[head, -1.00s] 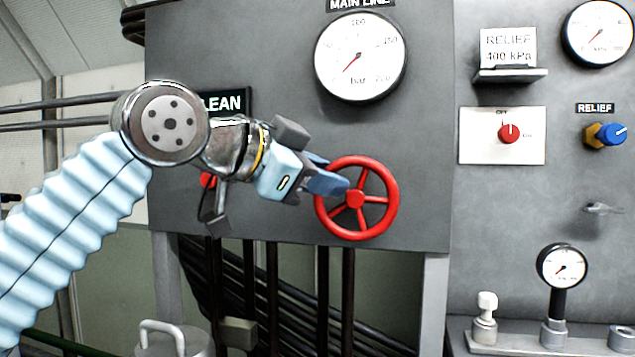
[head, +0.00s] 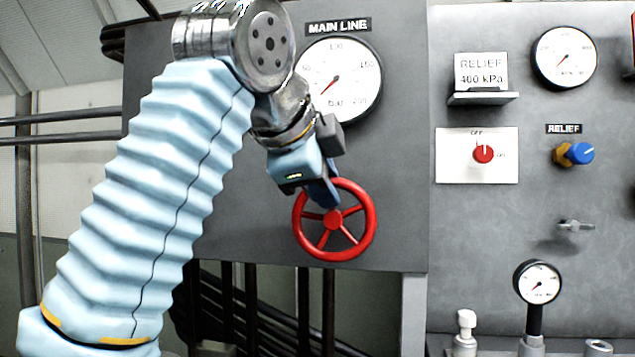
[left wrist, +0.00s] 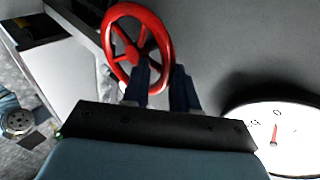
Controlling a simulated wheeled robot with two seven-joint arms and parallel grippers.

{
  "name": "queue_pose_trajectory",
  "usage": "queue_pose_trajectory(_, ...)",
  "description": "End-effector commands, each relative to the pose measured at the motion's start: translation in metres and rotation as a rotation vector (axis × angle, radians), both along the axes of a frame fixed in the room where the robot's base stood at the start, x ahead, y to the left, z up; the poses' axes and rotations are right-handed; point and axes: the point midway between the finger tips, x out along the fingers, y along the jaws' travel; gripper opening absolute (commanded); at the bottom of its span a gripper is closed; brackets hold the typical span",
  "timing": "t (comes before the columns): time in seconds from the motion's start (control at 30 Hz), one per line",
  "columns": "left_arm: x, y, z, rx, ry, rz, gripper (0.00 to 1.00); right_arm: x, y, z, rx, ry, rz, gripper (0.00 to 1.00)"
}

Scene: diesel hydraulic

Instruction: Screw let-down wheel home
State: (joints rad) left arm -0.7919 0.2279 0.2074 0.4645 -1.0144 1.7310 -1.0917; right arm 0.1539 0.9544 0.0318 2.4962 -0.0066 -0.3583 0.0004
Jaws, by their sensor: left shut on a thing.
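The let-down wheel (head: 370,222) is a red spoked handwheel on the grey panel, below the main line gauge (head: 336,80). My left gripper (head: 328,196) reaches it from above and is shut on the upper part of the wheel. In the left wrist view the wheel (left wrist: 112,36) shows beyond the dark gripper body, with the blue fingers (left wrist: 160,88) at its near rim. The gripper body hides part of the fingers. My right gripper is in neither view.
To the right are the relief card (head: 481,68), a red off/on switch (head: 483,154), a blue relief knob (head: 580,153) and a small tap (head: 576,226). A small gauge (head: 538,283) stands lower right. Dark pipes (head: 240,300) run below the panel.

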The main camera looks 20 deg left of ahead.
Motion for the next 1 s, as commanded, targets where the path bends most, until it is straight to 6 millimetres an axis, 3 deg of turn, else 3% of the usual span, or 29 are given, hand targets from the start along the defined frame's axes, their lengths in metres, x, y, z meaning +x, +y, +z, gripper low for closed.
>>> queue_pose_trajectory(0.6, 0.0016, -0.0038, -0.0014, 0.047, 0.014, -0.002, 0.00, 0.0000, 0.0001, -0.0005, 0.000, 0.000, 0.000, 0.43)
queue_pose_trajectory(0.63, 0.0017, -0.0039, -0.0014, 0.047, 0.014, -0.002, 0.29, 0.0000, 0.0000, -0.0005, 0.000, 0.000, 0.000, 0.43)
queue_pose_trajectory(0.77, 0.0014, -0.0036, -0.0012, 0.046, 0.014, -0.001, 0.49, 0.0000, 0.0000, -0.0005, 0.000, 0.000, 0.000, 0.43)
queue_pose_trajectory(1.0, 0.0009, -0.0032, -0.0005, 0.044, 0.011, -0.001, 0.53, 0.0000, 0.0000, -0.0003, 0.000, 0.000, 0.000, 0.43)
